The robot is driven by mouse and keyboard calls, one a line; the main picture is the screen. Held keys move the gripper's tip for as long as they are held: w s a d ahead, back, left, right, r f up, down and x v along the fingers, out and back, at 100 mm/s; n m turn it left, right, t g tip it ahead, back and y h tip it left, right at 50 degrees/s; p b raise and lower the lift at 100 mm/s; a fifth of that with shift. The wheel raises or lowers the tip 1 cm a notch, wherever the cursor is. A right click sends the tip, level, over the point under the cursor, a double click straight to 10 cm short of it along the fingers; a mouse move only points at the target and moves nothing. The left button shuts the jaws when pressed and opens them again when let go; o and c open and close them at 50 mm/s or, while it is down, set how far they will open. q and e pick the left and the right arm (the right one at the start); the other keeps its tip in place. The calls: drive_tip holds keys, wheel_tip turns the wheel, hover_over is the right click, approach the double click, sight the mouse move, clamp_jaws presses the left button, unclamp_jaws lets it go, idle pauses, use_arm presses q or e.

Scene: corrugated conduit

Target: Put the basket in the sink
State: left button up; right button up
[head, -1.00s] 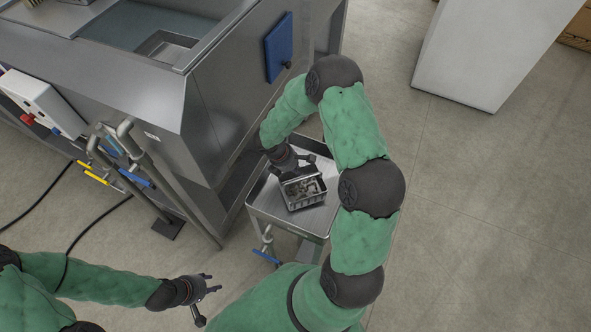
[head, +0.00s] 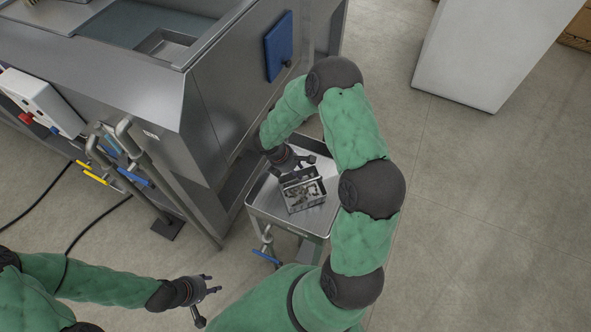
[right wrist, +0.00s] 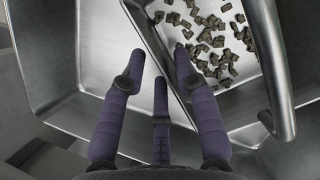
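The basket (head: 304,194) is a small metal box of dark little parts on the steel tray of a cart. My right gripper (head: 300,165) is at its far side. In the right wrist view the basket (right wrist: 247,128) fills the upper right, with a metal bar handle at its right. There the fingers of my right gripper (right wrist: 159,60) are spread, with the basket's near wall between them; I see no firm clamp. The sink (head: 186,63) is the steel basin at upper left, away from the basket. My left gripper (head: 208,290) is open and empty at lower left.
The cart tray (head: 268,200) stands beside the steel unit's tall side wall (head: 225,100). A blue panel (head: 279,47) is on that wall. Pipes with coloured handles (head: 125,165) are at left. A white block (head: 480,50) stands at upper right. The floor at right is clear.

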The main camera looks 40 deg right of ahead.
drive_tip(key=shift+r+p, duration=0.6)
drive_tip(key=shift+p, duration=0.05)
drive_tip(key=p+v, duration=0.1)
drive_tip(key=v, duration=1)
drive_tip(key=shift+r+p, duration=0.35)
drive_tip(key=shift+p, duration=0.05)
drive_tip(key=shift+w+a, duration=0.1)
drive_tip(key=shift+a, duration=0.05)
